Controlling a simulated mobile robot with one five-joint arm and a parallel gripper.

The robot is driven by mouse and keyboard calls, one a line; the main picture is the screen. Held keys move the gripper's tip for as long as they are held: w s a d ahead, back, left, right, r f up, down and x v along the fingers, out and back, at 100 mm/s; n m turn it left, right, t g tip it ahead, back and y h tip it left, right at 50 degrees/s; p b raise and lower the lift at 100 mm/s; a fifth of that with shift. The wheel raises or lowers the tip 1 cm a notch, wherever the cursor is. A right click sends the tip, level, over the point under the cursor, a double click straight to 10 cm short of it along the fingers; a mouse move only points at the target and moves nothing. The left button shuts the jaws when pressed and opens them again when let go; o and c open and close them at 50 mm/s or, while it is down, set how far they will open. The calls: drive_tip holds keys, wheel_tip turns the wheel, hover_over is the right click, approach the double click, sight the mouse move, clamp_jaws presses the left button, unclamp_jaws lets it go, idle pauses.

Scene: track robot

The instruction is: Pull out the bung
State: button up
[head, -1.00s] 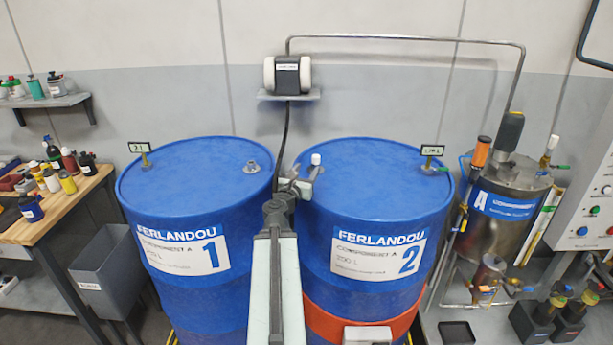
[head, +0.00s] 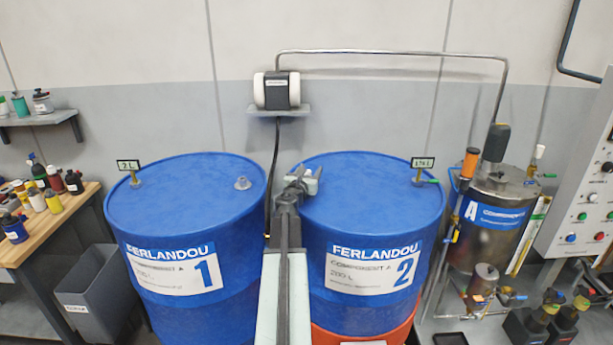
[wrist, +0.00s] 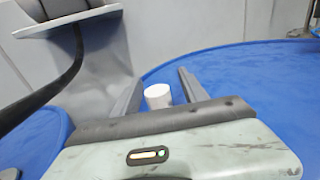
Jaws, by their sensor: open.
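The blue drum 2 (head: 335,215) stands on the right, with its top also in the wrist view (wrist: 240,100). A white cylindrical cap, which looks like the bung (wrist: 158,96), shows between my fingers in the wrist view. My gripper (wrist: 162,76) is open, one finger on each side of the cap, with a gap at the right finger. I cannot tell whether the left finger touches it. In the head view my gripper (head: 304,178) is over the left edge of drum 2's top and hides the cap.
Blue drum 1 (head: 165,210) stands close on the left, with a metal fitting (head: 242,183) on top. A gauge sign (head: 422,163) stands at drum 2's far right. A pump (head: 276,91) sits on a wall shelf behind, its dark hose (wrist: 62,80) running down beside my gripper.

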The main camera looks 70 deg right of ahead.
drive_tip(key=shift+w+d, duration=0.1)
clamp_jaws()
drive_tip(key=shift+r+p, duration=0.4)
idle(0.3)
wheel_tip(320, 180, up, 5)
drive_tip(key=p, duration=0.5)
idle(0.4)
drive_tip(key=shift+f, duration=0.15)
